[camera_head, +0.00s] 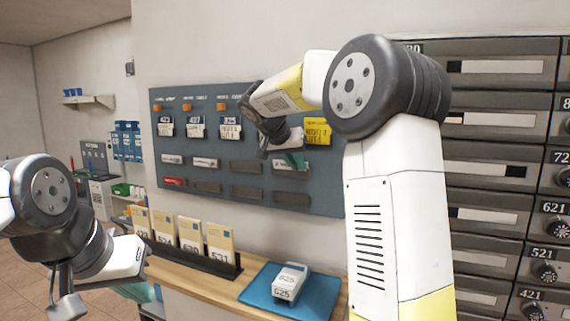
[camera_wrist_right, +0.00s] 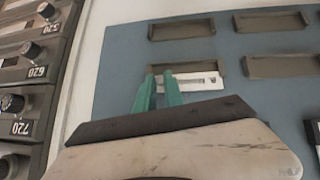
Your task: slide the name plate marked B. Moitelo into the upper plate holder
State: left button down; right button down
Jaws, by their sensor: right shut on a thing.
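My right gripper (camera_head: 293,161) is at the wall panel, at the right end of the upper row of plate holders. In the right wrist view, its two green fingers (camera_wrist_right: 158,92) are shut on a white name plate (camera_wrist_right: 203,81). The plate lies along the edge of a dark plate holder (camera_wrist_right: 202,67); I cannot tell whether it is inside it. Its lettering is too small to read. My left gripper (camera_head: 140,291) is low at the left, partly hidden by its own arm; its finger gap does not show.
The blue-grey panel (camera_head: 270,110) carries several holders, some with white plates, one with a red plate (camera_head: 174,182). Below, a wooden shelf (camera_head: 205,284) bears a rack of cards (camera_head: 190,234) and a blue tray (camera_head: 320,292) with a white device. Mailboxes (camera_head: 490,147) stand right.

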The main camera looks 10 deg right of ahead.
jog(key=shift+f, duration=0.75)
jog(key=c, duration=1)
grip_release()
jog(key=shift+o, duration=0.2)
jog(key=shift+s, duration=0.1)
jog(key=s+a, duration=0.4)
jog(key=s, duration=0.2)
jog(key=shift+s+a, duration=0.2)
jog(key=shift+a, duration=0.05)
